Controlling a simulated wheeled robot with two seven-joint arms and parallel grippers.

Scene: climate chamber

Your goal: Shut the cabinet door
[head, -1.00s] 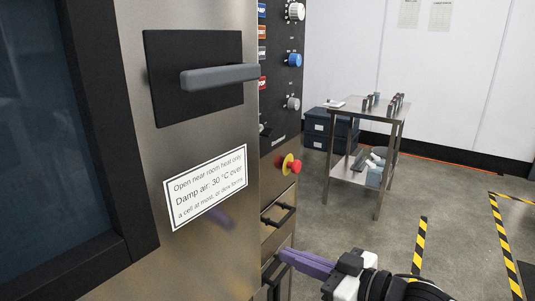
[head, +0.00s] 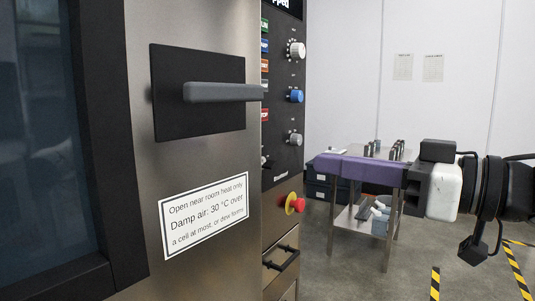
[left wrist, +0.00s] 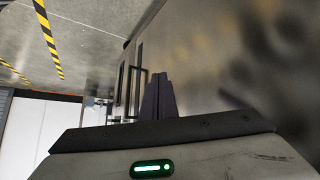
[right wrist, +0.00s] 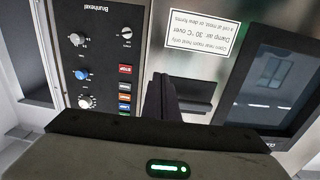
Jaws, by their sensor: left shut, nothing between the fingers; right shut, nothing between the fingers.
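The cabinet door (head: 190,175) is brushed steel with a dark window at its left and fills the left of the head view. Its grey lever handle (head: 215,92) sits on a black plate. I cannot tell how far the door stands open. My right gripper (head: 318,163), with purple fingers, is shut and empty, right of the handle and control panel and apart from both. In the right wrist view its fingers point towards the door beside the handle plate (right wrist: 198,92). My left gripper (left wrist: 157,78) is shut and empty close to a steel surface; the head view does not show it.
The control panel (head: 283,130) with knobs and a red stop button (head: 297,203) stands right of the door. Below is a black drawer handle (head: 282,258). A steel cart (head: 340,215) stands behind my right gripper. Striped floor tape (head: 435,283) marks the floor at right.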

